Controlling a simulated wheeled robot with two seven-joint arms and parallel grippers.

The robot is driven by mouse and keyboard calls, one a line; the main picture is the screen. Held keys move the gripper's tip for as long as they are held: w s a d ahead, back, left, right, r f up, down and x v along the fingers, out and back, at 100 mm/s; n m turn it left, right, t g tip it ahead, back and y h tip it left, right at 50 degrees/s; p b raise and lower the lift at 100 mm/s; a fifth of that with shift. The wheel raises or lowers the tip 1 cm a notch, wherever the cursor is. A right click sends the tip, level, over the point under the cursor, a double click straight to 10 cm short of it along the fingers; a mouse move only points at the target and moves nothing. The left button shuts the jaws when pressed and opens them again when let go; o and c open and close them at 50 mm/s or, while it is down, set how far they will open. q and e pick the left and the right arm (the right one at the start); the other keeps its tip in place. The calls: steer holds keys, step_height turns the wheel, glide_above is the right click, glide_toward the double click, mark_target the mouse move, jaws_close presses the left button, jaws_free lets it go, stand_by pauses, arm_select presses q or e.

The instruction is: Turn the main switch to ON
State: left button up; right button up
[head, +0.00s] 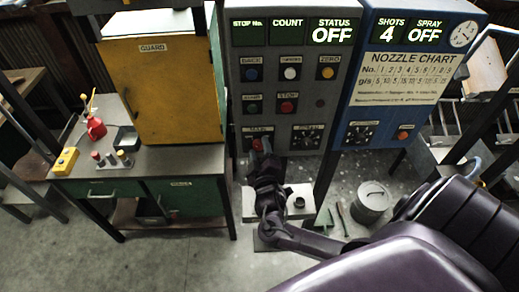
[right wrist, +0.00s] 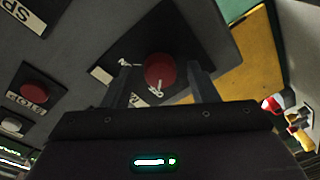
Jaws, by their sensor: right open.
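The main switch is a red round knob (right wrist: 159,70) on a dark square plate (right wrist: 192,32), low on the left of the grey control panel. In the head view its red knob (head: 257,143) is partly hidden by my right gripper (head: 262,154). In the right wrist view my right gripper (right wrist: 160,76) is open, with one finger on each side of the knob. I cannot tell whether the fingers touch it. The status display (head: 332,31) reads OFF. My left gripper is not in view.
Above the switch are several push buttons, including a red stop button (head: 288,105). A selector dial (head: 306,137) is to its right. A blue nozzle panel (head: 410,70) adjoins on the right. A yellow guard cabinet (head: 160,90) and green workbench (head: 190,194) stand left.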

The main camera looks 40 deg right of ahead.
steer(key=c, duration=1)
steer(key=shift+o, duration=0.2)
